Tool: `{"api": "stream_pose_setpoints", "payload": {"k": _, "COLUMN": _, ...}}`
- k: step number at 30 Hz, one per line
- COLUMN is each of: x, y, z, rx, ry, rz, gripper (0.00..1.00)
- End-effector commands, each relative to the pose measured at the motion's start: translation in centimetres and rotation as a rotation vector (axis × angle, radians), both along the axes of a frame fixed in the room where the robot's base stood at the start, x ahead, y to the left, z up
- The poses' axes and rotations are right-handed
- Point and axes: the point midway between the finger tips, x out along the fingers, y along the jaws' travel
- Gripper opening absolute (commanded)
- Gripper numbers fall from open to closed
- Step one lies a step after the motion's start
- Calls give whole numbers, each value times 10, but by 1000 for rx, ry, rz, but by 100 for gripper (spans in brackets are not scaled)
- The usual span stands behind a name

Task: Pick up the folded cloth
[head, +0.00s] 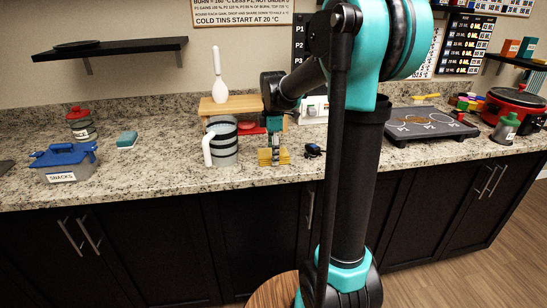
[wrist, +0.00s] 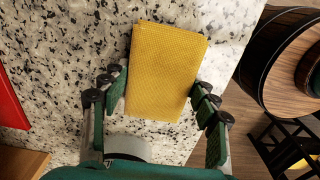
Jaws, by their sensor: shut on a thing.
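The folded cloth (head: 282,158) is a yellow, textured rectangle at the front of the granite counter, right of the striped pitcher (head: 222,150). It also shows large in the wrist view (wrist: 168,55). My gripper (head: 264,149) comes down on the cloth from above. In the wrist view my gripper (wrist: 159,90) has its fingers on the left and right sides of the cloth, shut on it. The cloth looks at or very near counter height; I cannot tell whether it is clear of the surface.
A small black object (head: 313,151) lies to the right. The counter's front edge is close.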

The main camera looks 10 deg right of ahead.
Motion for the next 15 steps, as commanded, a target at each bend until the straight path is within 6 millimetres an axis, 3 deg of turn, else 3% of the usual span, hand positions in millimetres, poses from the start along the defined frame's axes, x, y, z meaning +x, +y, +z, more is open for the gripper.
{"api": "stream_pose_setpoints", "payload": {"k": 3, "x": 0, "y": 0, "z": 0, "rx": 0, "ry": 0, "rz": 0, "gripper": 31}}
{"api": "stream_pose_setpoints", "payload": {"k": 15, "x": 0, "y": 0, "z": 8, "rx": 0, "ry": 0, "rz": 0, "gripper": 31}}
